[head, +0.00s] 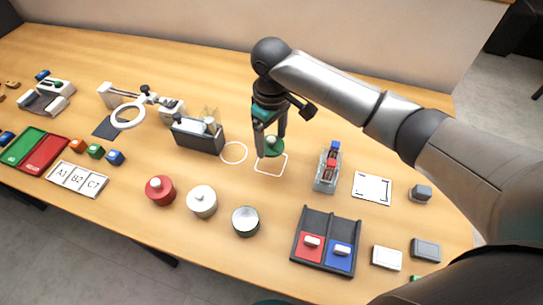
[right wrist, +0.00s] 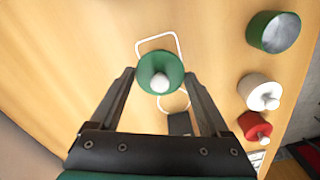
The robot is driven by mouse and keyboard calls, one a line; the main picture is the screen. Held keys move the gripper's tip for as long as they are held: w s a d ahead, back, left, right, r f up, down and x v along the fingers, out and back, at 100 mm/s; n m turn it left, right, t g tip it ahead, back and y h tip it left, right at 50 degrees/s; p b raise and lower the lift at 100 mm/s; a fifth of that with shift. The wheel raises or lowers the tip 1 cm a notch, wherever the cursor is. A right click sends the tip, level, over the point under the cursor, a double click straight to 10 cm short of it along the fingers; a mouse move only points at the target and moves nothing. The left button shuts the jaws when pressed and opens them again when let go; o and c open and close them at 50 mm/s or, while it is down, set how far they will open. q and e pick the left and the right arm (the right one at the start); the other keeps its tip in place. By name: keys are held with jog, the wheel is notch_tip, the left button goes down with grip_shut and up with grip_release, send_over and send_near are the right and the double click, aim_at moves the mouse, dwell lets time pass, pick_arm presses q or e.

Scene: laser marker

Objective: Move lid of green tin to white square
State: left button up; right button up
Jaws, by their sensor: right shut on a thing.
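My right gripper (head: 269,144) is shut on the green lid (head: 275,152), which has a pale round knob. The lid is over the back part of the white square outline (head: 257,171); I cannot tell the gap to the table. In the right wrist view my right gripper (right wrist: 160,76) has a fingertip on each side of the lid (right wrist: 149,66), and the lid hides part of the square outline (right wrist: 160,36). The green tin (head: 245,222) stands uncovered nearer the front, and also shows in the right wrist view (right wrist: 273,32). My left gripper is not in view.
A white circle outline (head: 233,153) lies left of the square. A dark box (head: 198,136) stands behind it, and a clear holder with red and blue pieces (head: 327,169) to the right. Lidded white (head: 202,202) and red (head: 160,191) tins stand front left.

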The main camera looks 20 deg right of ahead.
aim_at(272, 163)
notch_tip(272, 163, down, 6)
jog(key=shift+f+b, duration=0.1)
jog(key=shift+b, duration=0.5)
jog(key=shift+f, duration=0.1)
jog(key=shift+f, duration=0.15)
jog(key=o, duration=1.2)
jog(key=shift+c, duration=0.2)
notch_tip(272, 163, up, 12)
jog(key=shift+r+p, duration=0.15)
jog(key=shift+p, duration=1.1)
